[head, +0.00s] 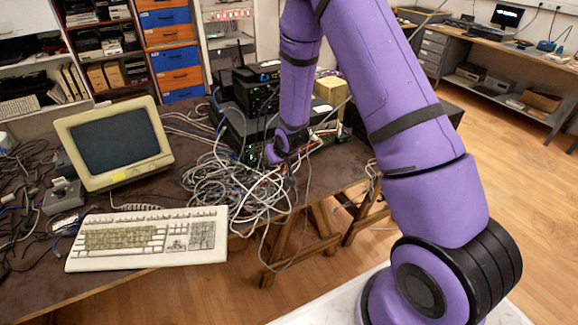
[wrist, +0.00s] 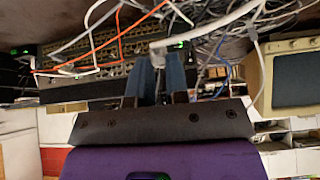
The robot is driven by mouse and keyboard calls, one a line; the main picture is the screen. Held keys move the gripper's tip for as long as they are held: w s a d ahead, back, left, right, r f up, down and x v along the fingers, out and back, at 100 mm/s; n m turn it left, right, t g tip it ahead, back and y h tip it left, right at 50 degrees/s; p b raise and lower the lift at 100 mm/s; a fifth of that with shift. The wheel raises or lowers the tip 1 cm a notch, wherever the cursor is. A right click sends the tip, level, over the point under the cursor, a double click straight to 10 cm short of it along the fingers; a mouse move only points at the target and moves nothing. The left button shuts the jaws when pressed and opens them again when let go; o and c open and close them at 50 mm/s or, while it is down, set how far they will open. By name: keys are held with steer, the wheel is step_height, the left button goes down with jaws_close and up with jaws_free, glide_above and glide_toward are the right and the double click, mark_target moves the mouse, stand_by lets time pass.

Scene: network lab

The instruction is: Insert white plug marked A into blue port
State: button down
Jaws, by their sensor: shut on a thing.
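In the wrist view, my gripper (wrist: 160,58) has its two blue-grey fingers close together at the face of a dark network unit (wrist: 108,62) with rows of ports. It is shut on a small white plug (wrist: 158,45), with a thick white cable running off to the right. The plug's tip and any A mark cannot be made out. I cannot tell whether the plug is in a port. I cannot pick out the blue port. In the head view, my gripper (head: 279,152) is beside the stacked black network units (head: 246,135), and the plug is hidden.
A large tangle of cables (head: 232,190) lies on the brown table (head: 130,285) below my gripper. A beige monitor (head: 115,142) and keyboard (head: 148,238) are to the left. Orange and white cables (wrist: 75,70) cross the unit's face. A yellowish box (head: 332,92) stands behind my arm.

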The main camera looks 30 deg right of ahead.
steer(key=shift+w+d+r, duration=1.55)
steer(key=shift+w+r, duration=1.45)
steer(key=shift+w, duration=1.15)
steer(key=shift+w+d+r, duration=1.5)
steer(key=shift+w+r, duration=1.45)
steer(key=shift+w, duration=1.2)
steer(key=shift+w+d+r, duration=1.55)
steer(key=shift+w+r, duration=1.45)
steer(key=shift+w, duration=1.15)
steer(key=shift+w, duration=0.85)
steer(key=c, duration=1)
jaws_free()
steer(key=shift+c, duration=0.2)
steer(key=shift+r, duration=0.15)
steer(key=v, duration=1)
steer(key=shift+s+r, duration=0.2)
